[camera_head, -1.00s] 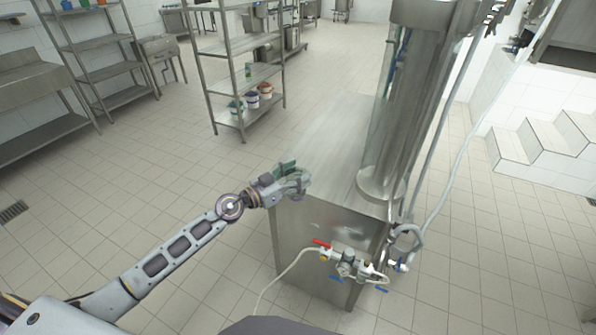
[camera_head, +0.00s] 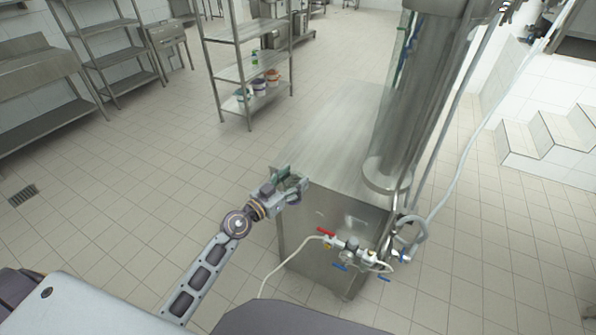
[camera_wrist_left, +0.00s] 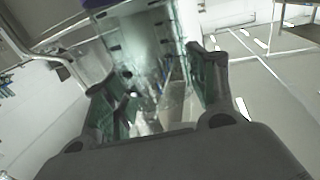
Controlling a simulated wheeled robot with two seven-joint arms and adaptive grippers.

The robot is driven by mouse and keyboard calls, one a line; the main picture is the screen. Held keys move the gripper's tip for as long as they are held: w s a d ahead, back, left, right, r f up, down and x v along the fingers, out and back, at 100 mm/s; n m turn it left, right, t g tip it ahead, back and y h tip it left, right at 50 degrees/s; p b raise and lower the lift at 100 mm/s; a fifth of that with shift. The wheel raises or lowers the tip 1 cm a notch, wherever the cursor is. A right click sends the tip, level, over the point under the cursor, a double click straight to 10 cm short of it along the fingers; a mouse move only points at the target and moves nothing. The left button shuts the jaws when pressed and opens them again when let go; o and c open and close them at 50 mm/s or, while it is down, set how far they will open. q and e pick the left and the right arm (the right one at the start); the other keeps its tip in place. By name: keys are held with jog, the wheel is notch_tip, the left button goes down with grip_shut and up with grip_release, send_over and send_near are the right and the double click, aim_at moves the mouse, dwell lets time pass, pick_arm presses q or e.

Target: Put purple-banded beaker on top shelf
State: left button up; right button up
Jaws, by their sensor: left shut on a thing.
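My left gripper (camera_head: 290,184) is shut on a clear beaker. In the left wrist view the beaker (camera_wrist_left: 150,50) fills the space between the two fingers, and a bit of purple band (camera_wrist_left: 95,3) shows at the top edge. In the head view the beaker is small and mostly hidden by the fingers. The gripper is at the near left edge of the steel cabinet top (camera_head: 335,120). A metal rack with shelves (camera_head: 235,75) stands beyond, at the upper middle. My right gripper is not in view.
A tall clear cylinder (camera_head: 400,120) stands on the cabinet, with valves (camera_head: 350,250) and hoses at its front. Several tubs (camera_head: 258,88) and a green bottle (camera_head: 254,58) are on the rack. Another rack (camera_head: 105,50) stands at the left. Tiled floor (camera_head: 150,150) is open between.

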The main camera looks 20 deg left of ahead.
pick_arm(q)
jog(key=s+a+f+n+t+y, duration=0.1)
jog(key=s+a+f+n+y, duration=0.2)
jog(key=s+f+y, duration=0.4)
jog(key=shift+a+f+n+t, duration=0.25)
jog(key=shift+f+n, duration=0.25)
jog(key=shift+n, duration=0.4)
jog(key=shift+a+f, duration=0.15)
dwell(0.9)
